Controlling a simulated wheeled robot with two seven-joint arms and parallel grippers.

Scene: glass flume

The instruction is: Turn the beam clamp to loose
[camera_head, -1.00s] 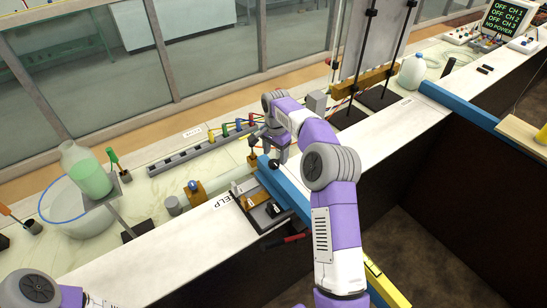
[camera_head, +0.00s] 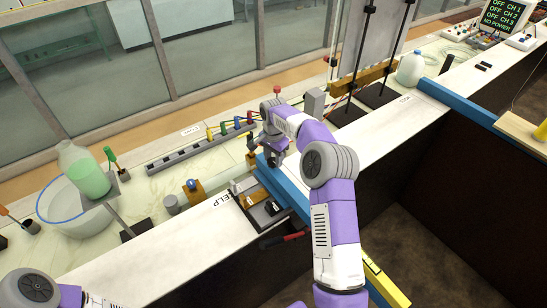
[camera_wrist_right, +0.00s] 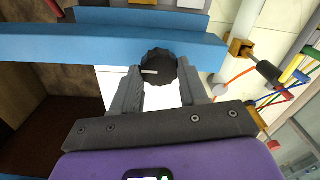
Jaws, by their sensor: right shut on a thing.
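The beam clamp is a black ribbed knob (camera_wrist_right: 160,64) on the side of the blue beam (camera_wrist_right: 60,43), seen in the right wrist view. A short white mark on the knob points left in that view, roughly along the beam. My right gripper (camera_wrist_right: 160,84) has one finger on each side of the knob and is shut on it. In the head view my right gripper (camera_head: 274,158) is low at the end of the blue beam (camera_head: 290,192) and hides the knob. My left gripper is not in view; only part of my left arm shows at the lower left.
A grey rail with coloured plugs (camera_head: 190,150) lies behind the gripper on the bench. A basin (camera_head: 75,212) and a bottle of green liquid (camera_head: 88,178) stand at the left. Black stands (camera_head: 360,60) rise behind my right arm.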

